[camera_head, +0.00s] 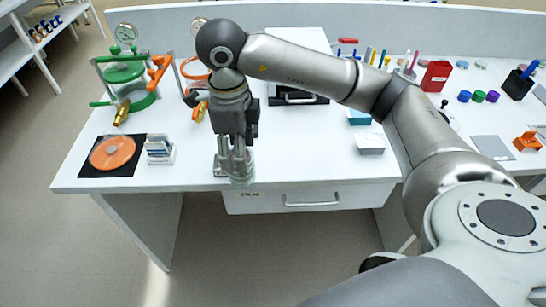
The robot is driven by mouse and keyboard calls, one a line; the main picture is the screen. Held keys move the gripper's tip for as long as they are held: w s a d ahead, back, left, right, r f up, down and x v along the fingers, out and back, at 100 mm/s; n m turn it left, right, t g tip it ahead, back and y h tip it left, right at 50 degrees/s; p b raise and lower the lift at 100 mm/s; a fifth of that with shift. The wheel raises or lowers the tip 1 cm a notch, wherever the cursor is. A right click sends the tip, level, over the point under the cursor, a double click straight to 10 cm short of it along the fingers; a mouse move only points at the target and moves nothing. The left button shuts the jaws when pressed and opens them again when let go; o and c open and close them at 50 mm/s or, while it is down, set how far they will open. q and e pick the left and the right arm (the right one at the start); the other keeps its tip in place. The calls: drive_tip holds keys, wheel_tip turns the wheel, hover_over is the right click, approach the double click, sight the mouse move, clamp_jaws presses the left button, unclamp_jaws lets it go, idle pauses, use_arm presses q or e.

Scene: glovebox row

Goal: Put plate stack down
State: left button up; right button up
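My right gripper (238,143) points down at the front edge of the white table. Its fingers are around a pale, translucent, roughly cylindrical thing, which looks like the plate stack (242,173). The stack overlaps the table edge in the picture, and its upper part is partly hidden by the fingers. I cannot tell whether its underside touches anything. My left gripper is not in view.
An orange disc (112,152) lies on a black mat (92,170) at the table's left. A small white holder (160,150) stands beside it. Green clamp gear (125,75) stands behind. A white box (370,144) is to the right, with clear tabletop (310,165) in between.

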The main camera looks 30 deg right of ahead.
drive_tip(key=m, duration=0.2)
drive_tip(key=w+m, duration=0.1)
drive_tip(key=m, duration=0.1)
drive_tip(key=r+m, duration=0.1)
drive_tip(key=m, duration=0.1)
drive_tip(key=shift+w+a+m+b, duration=0.1)
drive_tip(key=shift+w+m+b, duration=0.3)
drive_tip(key=w+r+m+b, duration=0.2)
drive_tip(key=w+r+m, duration=0.2)
drive_tip(key=m, duration=1.4)
drive_tip(key=d+f+p, duration=0.1)
drive_tip(key=d+f, duration=0.3)
drive_tip(key=w+d+f+p, duration=0.1)
drive_tip(key=d+f, duration=0.3)
drive_tip(key=d, duration=0.1)
drive_tip(key=d+f+p, duration=0.1)
drive_tip(key=d+f, duration=0.3)
drive_tip(key=f, duration=0.1)
drive_tip(key=shift+w+d, duration=0.2)
drive_tip(key=shift+d, duration=0.15)
drive_tip(key=shift+f, duration=0.1)
drive_tip(key=shift+f, duration=0.1)
